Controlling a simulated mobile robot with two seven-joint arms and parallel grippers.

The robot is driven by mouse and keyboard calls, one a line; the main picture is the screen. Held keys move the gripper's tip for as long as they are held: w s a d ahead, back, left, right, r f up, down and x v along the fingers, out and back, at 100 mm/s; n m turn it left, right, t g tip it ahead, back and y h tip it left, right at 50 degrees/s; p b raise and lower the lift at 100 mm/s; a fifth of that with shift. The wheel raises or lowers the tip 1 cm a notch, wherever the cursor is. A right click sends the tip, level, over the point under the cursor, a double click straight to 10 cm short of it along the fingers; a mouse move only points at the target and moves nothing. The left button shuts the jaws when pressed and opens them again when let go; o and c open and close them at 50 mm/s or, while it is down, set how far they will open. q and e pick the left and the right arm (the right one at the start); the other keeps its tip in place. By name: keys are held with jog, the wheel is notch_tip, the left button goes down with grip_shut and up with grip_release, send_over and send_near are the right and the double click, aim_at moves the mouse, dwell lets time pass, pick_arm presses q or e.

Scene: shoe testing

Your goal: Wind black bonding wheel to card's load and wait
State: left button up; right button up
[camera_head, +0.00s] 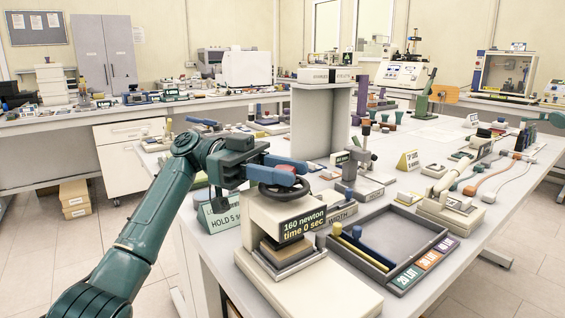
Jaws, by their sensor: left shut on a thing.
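The black bonding wheel (318,197) sits flat on top of a cream press (262,216). My left gripper (290,176) comes in from the left, and its blue fingers are shut on the wheel at its upper side. The fingers hide part of the wheel. The press display (303,227) reads "160 newton" and "time 0 sec". Stacked tan and grey pieces (287,256) lie under the press head. A green-edged card (222,218) stands left of the press. It reads "HOLD 5" and more; my arm hides its upper part, so its load is not readable. My right gripper is not in view.
A dark grey tray (385,232) with a blue and a yellow peg and coloured labels stands right of the press. A tall grey panel (310,125) rises behind the wheel.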

pick_arm(q)
jog(key=shift+r+m+g+y, duration=0.1)
jog(key=shift+m+g+y, duration=0.3)
jog(key=shift+m+g, duration=0.15)
jog(key=shift+d+g+p, duration=0.1)
jog(key=shift+g+p, duration=0.25)
jog(key=shift+m+g+y, duration=0.4)
jog(key=shift+m+y, duration=0.05)
jog(key=shift+y, duration=0.05)
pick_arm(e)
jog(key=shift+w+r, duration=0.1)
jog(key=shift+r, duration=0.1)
pick_arm(q)
jog(key=shift+f, duration=0.2)
jog(key=o, duration=1)
jog(key=shift+c, duration=0.2)
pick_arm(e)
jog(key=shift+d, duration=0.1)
pick_arm(q)
jog(key=shift+r, duration=0.1)
